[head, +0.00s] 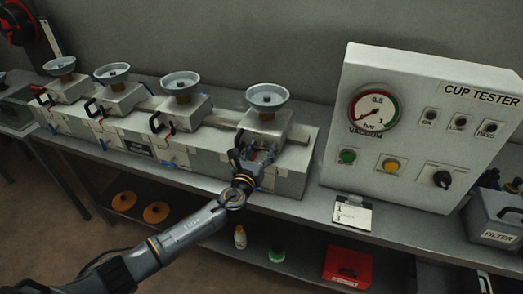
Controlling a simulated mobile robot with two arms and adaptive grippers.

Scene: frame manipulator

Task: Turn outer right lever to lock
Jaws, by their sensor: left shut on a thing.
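A row of several grey suction cups stands on the long grey frame fixture (135,128) on the bench. The outer right cup (267,97) sits on its own block (285,131). The outer right lever (240,137) is at the front left of that block and is mostly hidden by my gripper. My left gripper (256,155) is at the front of the block, shut on the outer right lever. The lever's exact angle cannot be told. The other black levers (157,122) stick out from the left sides of their blocks. My right gripper is not in view.
The cup tester panel (428,125) stands to the right, with a vacuum gauge (375,108). A note card (352,212) lies on the bench before it. A red box (347,266) and orange discs (156,212) are on the lower shelf. A filter case (497,222) is far right.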

